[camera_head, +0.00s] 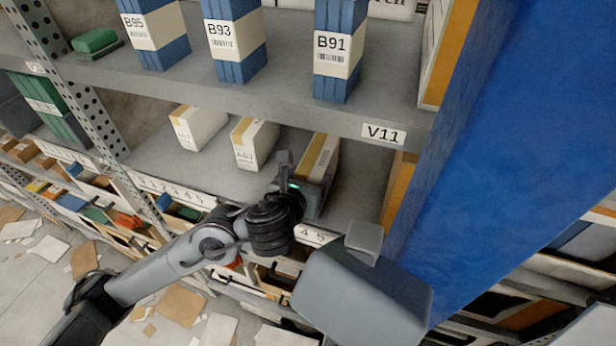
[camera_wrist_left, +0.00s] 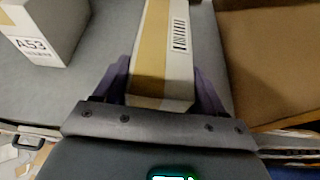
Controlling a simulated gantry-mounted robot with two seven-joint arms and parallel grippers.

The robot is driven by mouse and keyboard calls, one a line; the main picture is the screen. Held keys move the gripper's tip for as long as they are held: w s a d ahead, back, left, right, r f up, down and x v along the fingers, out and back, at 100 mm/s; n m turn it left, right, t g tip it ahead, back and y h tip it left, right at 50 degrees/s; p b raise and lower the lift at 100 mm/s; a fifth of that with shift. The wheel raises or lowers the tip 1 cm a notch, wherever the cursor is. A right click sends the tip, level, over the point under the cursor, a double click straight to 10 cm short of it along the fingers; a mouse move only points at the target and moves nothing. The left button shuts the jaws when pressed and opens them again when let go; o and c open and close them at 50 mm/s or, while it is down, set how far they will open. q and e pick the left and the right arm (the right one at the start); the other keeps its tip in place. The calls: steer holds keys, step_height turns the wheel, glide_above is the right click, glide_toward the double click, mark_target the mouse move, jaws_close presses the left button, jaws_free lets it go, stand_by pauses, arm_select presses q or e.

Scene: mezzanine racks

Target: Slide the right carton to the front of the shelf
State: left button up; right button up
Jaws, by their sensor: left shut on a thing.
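The right carton (camera_head: 319,158) is a narrow white box with a tan strip on the lower shelf (camera_head: 205,168), rightmost of a row of three. My left gripper (camera_head: 305,187) is at its front end, and its dark body hides part of the carton. In the left wrist view the carton (camera_wrist_left: 166,50) lies between the purple fingers of my left gripper (camera_wrist_left: 163,84), one along each side. The gripper is shut on the carton. The carton's near end is close to the gripper's palm. My right gripper is not in view.
A white carton marked A53 (camera_head: 254,143) stands left of the held carton, with a gap between; another white carton (camera_head: 197,127) is farther left. The upper shelf (camera_head: 280,95) overhangs them. An orange-brown panel (camera_head: 398,190) and a blue upright panel (camera_head: 490,130) bound the right side.

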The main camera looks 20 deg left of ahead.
arm_select(q)
steer(key=o, duration=1.4)
steer(key=shift+s, duration=0.1)
steer(key=p+v, duration=0.3)
steer(key=v, duration=0.7)
steer(key=shift+s+r+p, duration=0.2)
steer(key=shift+s+p, duration=0.1)
steer(key=shift+p, duration=0.05)
